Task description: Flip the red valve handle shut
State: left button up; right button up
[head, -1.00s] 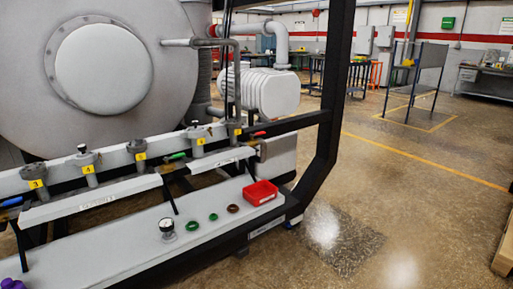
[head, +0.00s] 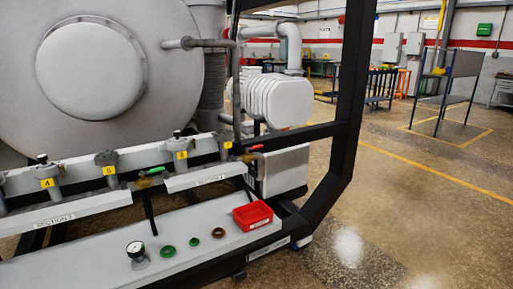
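The red valve handle (head: 257,147) is a small red lever at the right end of the valve row in the head view. It points to the right, nearly level with a slight upward tilt. It sits on a small brass-coloured valve body (head: 247,158) beside the black frame. Whether this valve is open or shut is too small to tell. Neither of my grippers is in view.
A green valve handle (head: 152,170) lies further left on the row, among grey numbered fittings. A red bin (head: 253,216), a gauge (head: 136,250) and several rings lie on the lower shelf. A black frame post (head: 352,90) stands at right, with open floor beyond.

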aim_at(259, 146)
jog(key=i+l+u, duration=0.1)
jog(key=i+u, duration=0.3)
jog(key=i+l+u, duration=0.3)
jog(key=i+u, duration=0.15)
jog(key=i, duration=0.1)
